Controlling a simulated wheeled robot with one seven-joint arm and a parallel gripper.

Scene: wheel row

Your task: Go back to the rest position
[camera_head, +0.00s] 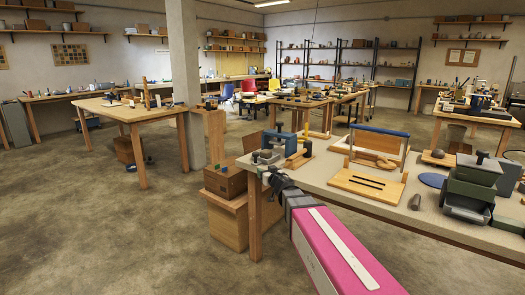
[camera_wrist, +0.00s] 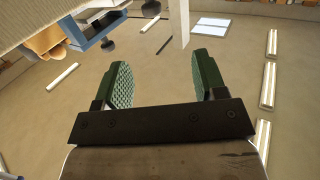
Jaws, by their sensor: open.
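My gripper shows in the wrist view (camera_wrist: 164,78) with its two green-padded fingers wide apart and nothing between them. In the head view my gripper (camera_head: 268,174) is a small dark shape at the end of my pink arm, in front of the left end of the near workbench (camera_head: 310,178). I cannot tell in the head view whether it touches the bench edge.
The floor (camera_head: 110,230) at left is clear. Ceiling lights (camera_wrist: 268,84) show in the wrist view.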

